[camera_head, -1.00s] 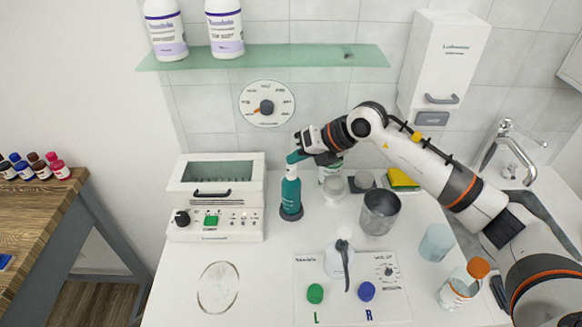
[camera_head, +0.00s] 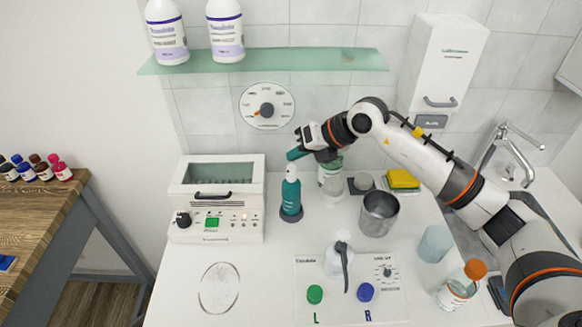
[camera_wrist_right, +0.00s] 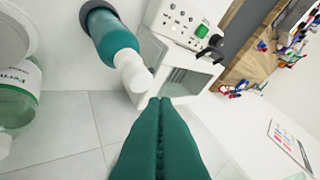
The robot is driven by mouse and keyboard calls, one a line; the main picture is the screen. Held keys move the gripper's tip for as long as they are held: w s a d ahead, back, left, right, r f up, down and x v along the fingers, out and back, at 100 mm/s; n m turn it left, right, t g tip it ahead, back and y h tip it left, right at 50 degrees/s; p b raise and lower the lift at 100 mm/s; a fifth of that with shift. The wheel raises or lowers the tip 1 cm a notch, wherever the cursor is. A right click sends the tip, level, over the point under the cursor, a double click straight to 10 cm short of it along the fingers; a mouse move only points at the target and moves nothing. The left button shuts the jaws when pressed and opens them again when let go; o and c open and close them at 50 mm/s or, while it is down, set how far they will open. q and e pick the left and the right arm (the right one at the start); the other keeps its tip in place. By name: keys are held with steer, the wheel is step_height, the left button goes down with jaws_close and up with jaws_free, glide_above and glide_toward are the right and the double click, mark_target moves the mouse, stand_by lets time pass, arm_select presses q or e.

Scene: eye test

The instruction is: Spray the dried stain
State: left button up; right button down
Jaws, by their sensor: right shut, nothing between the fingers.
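The dried stain (camera_head: 219,289) is a pale patch with a thin dark outline on the white counter at the front left. A teal bottle with a white top (camera_head: 291,195) stands upright on a dark round base; it also shows in the right wrist view (camera_wrist_right: 112,35). My right gripper (camera_head: 293,154) is just above that bottle's top, its teal fingers pressed together and empty. They also fill the bottom middle of the right wrist view (camera_wrist_right: 162,102). A white bottle with a dark curved spout (camera_head: 339,258) stands on a labelled panel at the front. My left gripper is out of view.
A white device with a window (camera_head: 216,215) stands left of the teal bottle. A metal beaker (camera_head: 379,213), a yellow sponge (camera_head: 403,179) and an orange-capped jar (camera_head: 460,287) stand to the right. A glass shelf (camera_head: 290,60) hangs above. The counter around the stain is clear.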

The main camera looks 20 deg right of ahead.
step_height(320, 180, up, 6)
steer(key=p, duration=0.3)
steer(key=shift+p, duration=0.3)
stand_by(0.8)
